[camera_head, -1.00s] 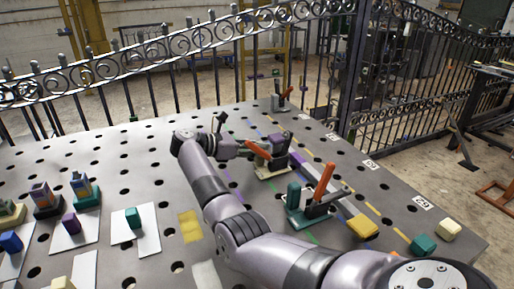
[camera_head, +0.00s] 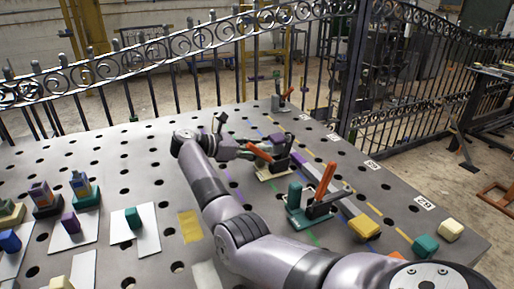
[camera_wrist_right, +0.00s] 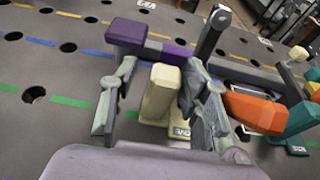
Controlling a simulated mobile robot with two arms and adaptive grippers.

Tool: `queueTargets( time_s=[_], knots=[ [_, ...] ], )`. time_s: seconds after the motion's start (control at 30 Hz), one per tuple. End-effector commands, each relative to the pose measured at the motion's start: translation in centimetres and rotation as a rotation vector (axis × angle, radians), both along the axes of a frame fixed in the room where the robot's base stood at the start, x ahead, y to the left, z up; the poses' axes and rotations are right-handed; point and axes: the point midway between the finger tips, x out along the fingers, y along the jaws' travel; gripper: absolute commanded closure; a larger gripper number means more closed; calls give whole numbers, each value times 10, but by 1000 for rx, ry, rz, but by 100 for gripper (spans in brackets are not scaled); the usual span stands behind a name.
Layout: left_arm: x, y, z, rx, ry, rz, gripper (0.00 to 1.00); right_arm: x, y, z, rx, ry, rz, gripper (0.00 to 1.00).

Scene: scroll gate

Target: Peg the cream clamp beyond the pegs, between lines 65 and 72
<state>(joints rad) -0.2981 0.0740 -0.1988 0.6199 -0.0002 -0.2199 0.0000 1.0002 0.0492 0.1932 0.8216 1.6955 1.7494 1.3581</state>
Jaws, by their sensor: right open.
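The cream clamp has a cream base (camera_head: 270,174) and an orange handle (camera_head: 259,153); it stands on the perforated table toward its far right side. In the right wrist view its cream upright block (camera_wrist_right: 162,92) stands between the fingers of my right gripper (camera_wrist_right: 160,105), and the orange handle (camera_wrist_right: 254,112) lies to the right. My right gripper (camera_head: 238,149) is open, low at the clamp's left side, with fingers either side of the block; contact cannot be told. A purple block (camera_wrist_right: 128,33) with a purple bar lies beyond the clamp. My left gripper is out of view.
A teal-based clamp (camera_head: 298,217) with an orange handle stands nearer, and a grey clamp (camera_head: 280,104) farther back. Coloured lines and number labels (camera_head: 424,202) mark the table.

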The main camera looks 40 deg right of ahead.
Motion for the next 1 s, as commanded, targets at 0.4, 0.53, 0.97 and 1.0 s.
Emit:
queueTargets(
  time_s=[0.4, 0.53, 0.97, 1.0],
  knots=[
    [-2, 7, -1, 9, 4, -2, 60, 6, 21, 2, 9, 4, 0, 54],
    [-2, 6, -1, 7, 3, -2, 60, 12, 40, 9, 7, 2, 1, 54],
    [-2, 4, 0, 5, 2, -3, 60, 23, 73, 22, 2, 2, 0, 54],
    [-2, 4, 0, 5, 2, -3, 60, 23, 74, 22, 2, 2, 0, 54]
  ],
)
